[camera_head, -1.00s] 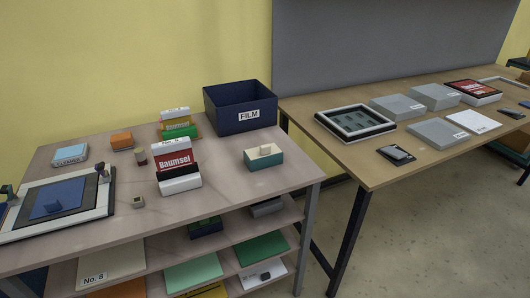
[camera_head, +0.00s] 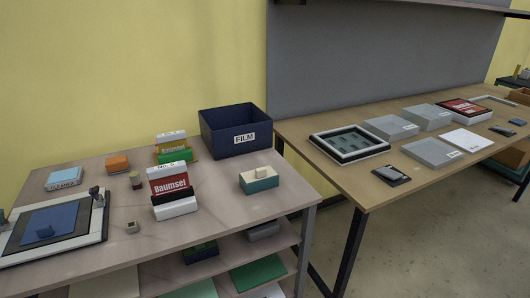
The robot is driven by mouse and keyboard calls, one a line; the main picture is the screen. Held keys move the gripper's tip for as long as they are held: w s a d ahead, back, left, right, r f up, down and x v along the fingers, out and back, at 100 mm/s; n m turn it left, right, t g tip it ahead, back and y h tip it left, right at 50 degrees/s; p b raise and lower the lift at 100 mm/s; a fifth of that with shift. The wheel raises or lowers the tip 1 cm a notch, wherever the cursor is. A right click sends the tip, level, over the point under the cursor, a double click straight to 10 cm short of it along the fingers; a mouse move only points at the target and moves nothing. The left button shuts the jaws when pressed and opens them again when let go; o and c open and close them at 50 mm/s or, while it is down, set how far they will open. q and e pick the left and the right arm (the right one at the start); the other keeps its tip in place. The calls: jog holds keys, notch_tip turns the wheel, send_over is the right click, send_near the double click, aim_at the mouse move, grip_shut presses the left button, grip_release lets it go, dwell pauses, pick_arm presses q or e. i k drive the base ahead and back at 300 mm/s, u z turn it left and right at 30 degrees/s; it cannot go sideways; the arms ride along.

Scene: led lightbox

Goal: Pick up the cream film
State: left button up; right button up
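A flat cream sheet (camera_head: 108,284) lies on the shelf under the left table, cut off by the bottom edge of the picture. It looks like film, but its label does not show now. A small cream block (camera_head: 263,172) sits on a teal box (camera_head: 259,183) on the tabletop. A dark blue open bin labelled FILM (camera_head: 232,131) stands at the table's back right corner; its inside bottom is hidden. Neither of my grippers is in view.
The left table (camera_head: 110,245) also holds a blue sheet in a framed board (camera_head: 98,240), red Baumsel card stand (camera_head: 170,186), orange block (camera_head: 117,163) and light-blue cleaner box (camera_head: 64,178). Green sheets (camera_head: 258,275) lie below. The right table (camera_head: 371,195) holds grey boxes and frames.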

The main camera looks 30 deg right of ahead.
aim_at(250, 177)
jog(key=u, duration=2.85)
jog(key=k, duration=1.85)
jog(key=z, duration=2.05)
